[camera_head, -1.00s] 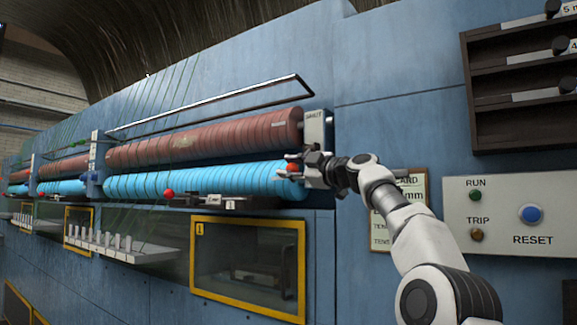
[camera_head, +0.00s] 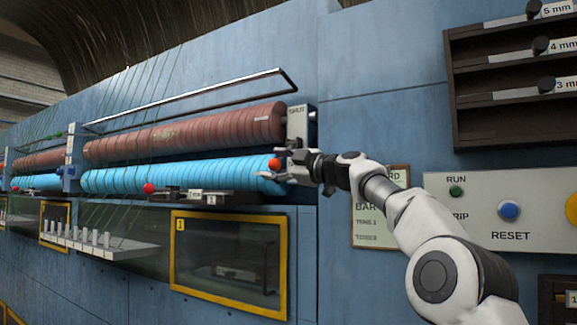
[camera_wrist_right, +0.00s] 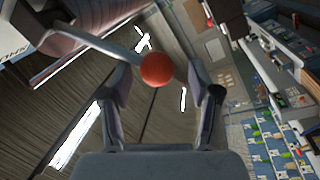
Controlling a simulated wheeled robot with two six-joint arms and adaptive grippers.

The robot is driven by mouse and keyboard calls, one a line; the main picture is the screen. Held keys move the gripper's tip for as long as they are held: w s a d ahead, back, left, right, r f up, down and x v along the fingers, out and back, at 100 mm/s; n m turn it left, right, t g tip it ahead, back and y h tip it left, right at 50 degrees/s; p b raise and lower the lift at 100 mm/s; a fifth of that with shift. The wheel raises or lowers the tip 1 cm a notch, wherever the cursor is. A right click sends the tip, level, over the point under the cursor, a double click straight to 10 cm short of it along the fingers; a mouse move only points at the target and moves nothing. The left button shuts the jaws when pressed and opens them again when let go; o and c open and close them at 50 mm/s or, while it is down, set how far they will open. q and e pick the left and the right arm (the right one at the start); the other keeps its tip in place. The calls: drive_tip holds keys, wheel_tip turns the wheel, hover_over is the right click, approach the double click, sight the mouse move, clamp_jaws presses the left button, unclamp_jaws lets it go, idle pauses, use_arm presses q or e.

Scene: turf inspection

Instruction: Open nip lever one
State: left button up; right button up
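The nip lever shows as a red ball knob (camera_head: 274,163) at the right end of the blue roller (camera_head: 185,178), below a grey bracket (camera_head: 297,125) marked SHUT. In the right wrist view the red knob (camera_wrist_right: 156,69) sits on a grey rod (camera_wrist_right: 105,46) running up and left. My right gripper (camera_head: 284,168) is at the knob, its fingers spread around it. In the wrist view the right gripper (camera_wrist_right: 158,88) is open, with the knob between the fingertips and gaps on both sides. My left gripper is not in view.
A brown roller (camera_head: 190,132) lies above the blue one, with a black-and-silver rail (camera_head: 200,97) over it. A second red knob (camera_head: 148,188) is at left. A yellow-framed window (camera_head: 228,303) sits below. A control panel (camera_head: 470,215) and dark rack (camera_head: 458,100) are on the right.

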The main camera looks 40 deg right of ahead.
drive_tip(key=v, duration=0.6)
drive_tip(key=shift+d, duration=0.45)
drive_tip(key=shift+a, duration=0.5)
drive_tip(key=shift+d, duration=0.1)
drive_tip(key=shift+s+d, duration=0.1)
drive_tip(key=shift+s, duration=0.05)
